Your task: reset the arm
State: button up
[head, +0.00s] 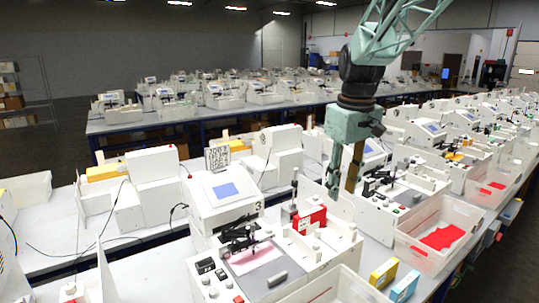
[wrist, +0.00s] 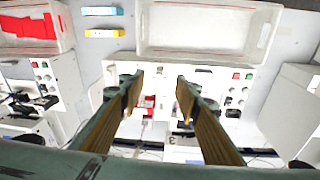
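My gripper (head: 345,186) hangs down from my green arm (head: 352,124) over the bench, right of the middle in the head view. In the wrist view my gripper (wrist: 159,88) shows two brown-faced fingers spread apart, with nothing between them. Beyond the gap lies a white plotter station with a small red part (wrist: 146,102). In the head view the nearest plotter station (head: 225,192) has a blue screen, a black pen mechanism (head: 241,236) and a pale sheet (head: 256,257). I cannot tell how far the fingertips are above the station.
An empty white bin (wrist: 205,32) lies ahead in the wrist view, beside yellow (wrist: 104,33) and cyan (wrist: 102,11) boxes. A bin with red sheets (head: 442,238) stands right in the head view. Plotter stations crowd the benches; an aisle runs along the right.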

jog(key=s+r+m+t+b, duration=0.15)
jog(key=s+m+b, duration=0.3)
jog(key=s, duration=2.75)
jog(key=s+f+m+b, duration=0.1)
jog(key=s+f, duration=0.4)
jog(key=s, duration=0.6)
jog(key=shift+s+d+f+t+b, duration=0.25)
jog(key=shift+s+f+t+b, duration=0.15)
jog(key=shift+b, duration=0.4)
